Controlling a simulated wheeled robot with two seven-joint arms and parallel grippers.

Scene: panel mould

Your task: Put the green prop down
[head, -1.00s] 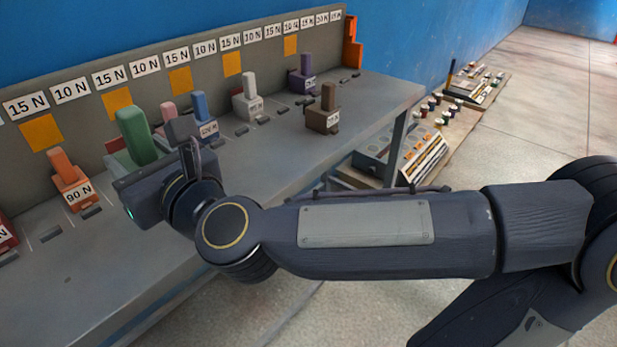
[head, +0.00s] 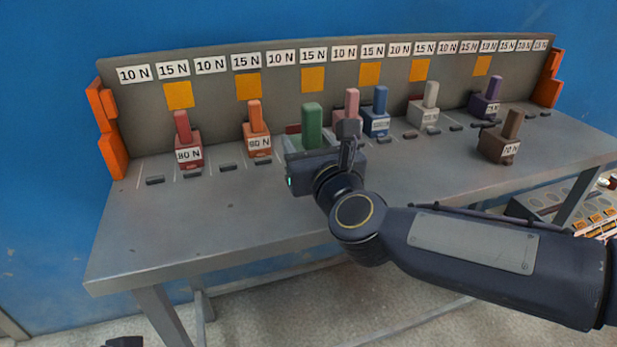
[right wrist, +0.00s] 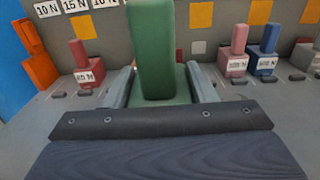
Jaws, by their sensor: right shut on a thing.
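The green prop (head: 312,126) has a tall upright handle on a wide base, in the row on the grey bench (head: 230,215). My right gripper (head: 318,158) is at its base, in front of it, and hides its lower front. In the right wrist view the green prop (right wrist: 153,50) stands upright between the two fingers, which are shut on its base. Whether its underside touches the bench is hidden. A small dark piece at the bottom edge of the head view looks like my left gripper (head: 124,341); its fingers cannot be made out.
The orange prop (head: 256,130) stands left of the green one, the red prop (head: 187,142) farther left. The pink prop (head: 352,103) and blue prop (head: 379,112) are close on the right. White, purple and brown props stand farther right. The bench front is clear.

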